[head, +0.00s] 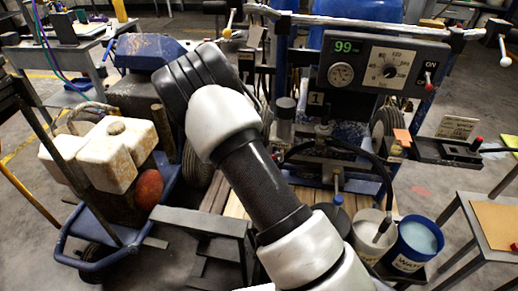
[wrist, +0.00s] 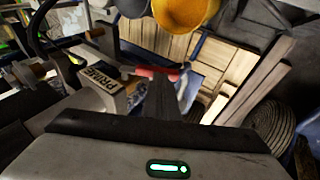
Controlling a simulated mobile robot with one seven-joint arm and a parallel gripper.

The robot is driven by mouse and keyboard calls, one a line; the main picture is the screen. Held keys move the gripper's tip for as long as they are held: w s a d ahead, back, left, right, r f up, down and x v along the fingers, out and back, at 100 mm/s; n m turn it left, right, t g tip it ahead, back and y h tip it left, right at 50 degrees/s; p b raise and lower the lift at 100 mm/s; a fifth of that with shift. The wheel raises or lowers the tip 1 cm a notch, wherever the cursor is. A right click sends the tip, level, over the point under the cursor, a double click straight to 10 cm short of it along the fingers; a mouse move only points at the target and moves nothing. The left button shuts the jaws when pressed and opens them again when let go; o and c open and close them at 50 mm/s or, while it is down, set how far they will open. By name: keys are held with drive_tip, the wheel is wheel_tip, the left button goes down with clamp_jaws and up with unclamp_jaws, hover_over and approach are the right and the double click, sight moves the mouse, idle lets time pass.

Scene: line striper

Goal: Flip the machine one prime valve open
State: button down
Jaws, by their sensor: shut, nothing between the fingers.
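In the wrist view, a red-ended lever (wrist: 150,72) lies roughly level beside a block with a PRIME label (wrist: 98,78). My gripper (wrist: 166,84) is shut, with its dark fingers at the red lever. The fingers overlap the lever in this view, and I cannot tell whether they touch it. Nothing is held between them. In the head view, machine one (head: 316,98) carries a 1 plate below its control panel (head: 385,65), which reads 99. My arm crosses in front of the machine's left side, and my gripper and the prime valve are hidden there.
A blue WATER bucket (head: 417,245) and a pale bucket (head: 368,236) with a hose stand low at the machine's front. A side table (head: 495,222) is at right. A blue-framed cart (head: 85,250) with a stained white tank (head: 115,150) is at left.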

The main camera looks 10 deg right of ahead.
drive_tip(key=s+d+f+b, duration=0.1)
drive_tip(key=d+f+b, duration=0.2)
drive_tip(key=f, duration=0.4)
drive_tip(key=shift+f+b, duration=0.25)
drive_tip(key=shift+b, duration=0.05)
idle(0.3)
drive_tip(key=shift+s+d, duration=0.15)
idle(0.4)
